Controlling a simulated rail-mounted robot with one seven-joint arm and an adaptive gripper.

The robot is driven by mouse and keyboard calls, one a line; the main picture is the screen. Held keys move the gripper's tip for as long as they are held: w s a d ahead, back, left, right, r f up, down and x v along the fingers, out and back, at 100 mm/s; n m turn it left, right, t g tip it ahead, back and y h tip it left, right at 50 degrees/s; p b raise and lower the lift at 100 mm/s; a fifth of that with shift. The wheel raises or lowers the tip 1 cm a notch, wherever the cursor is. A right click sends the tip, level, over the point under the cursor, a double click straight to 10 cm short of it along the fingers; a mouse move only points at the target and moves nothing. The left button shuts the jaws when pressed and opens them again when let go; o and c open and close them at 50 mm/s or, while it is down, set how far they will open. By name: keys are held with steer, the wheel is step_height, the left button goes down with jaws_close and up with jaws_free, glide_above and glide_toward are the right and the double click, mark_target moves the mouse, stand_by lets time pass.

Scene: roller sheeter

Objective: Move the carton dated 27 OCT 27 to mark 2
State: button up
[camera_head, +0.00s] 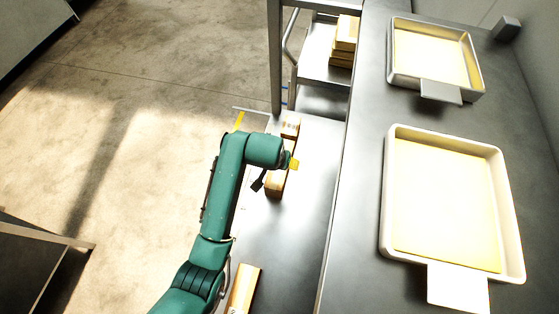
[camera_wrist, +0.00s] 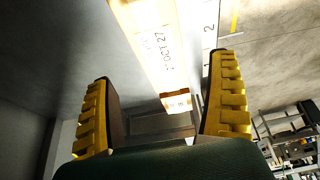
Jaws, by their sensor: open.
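In the wrist view a long pale carton (camera_wrist: 148,40) lies ahead, between the two fingers in the picture. Its printing reads "OCT 27"; the day before it is not clearly legible. A white strip with a black mark 2 (camera_wrist: 209,28) runs just right of it. My gripper (camera_wrist: 162,66) is open, its yellow fingers wide apart with nothing clasped. In the head view my gripper (camera_head: 284,168) is over the metal counter, beside a carton (camera_head: 275,184) that it partly hides. I cannot tell which head-view carton bears the date.
A smaller carton (camera_wrist: 176,102) shows beyond the dated one. In the head view another carton (camera_head: 290,128) stands farther back and one (camera_head: 243,290) lies near the front. Stacked boxes (camera_head: 345,38) sit on a shelf. Two white trays (camera_head: 393,190) (camera_head: 396,72) rest on the right-hand counter.

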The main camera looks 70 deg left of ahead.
steer(key=v, duration=0.5)
stand_by(0.4)
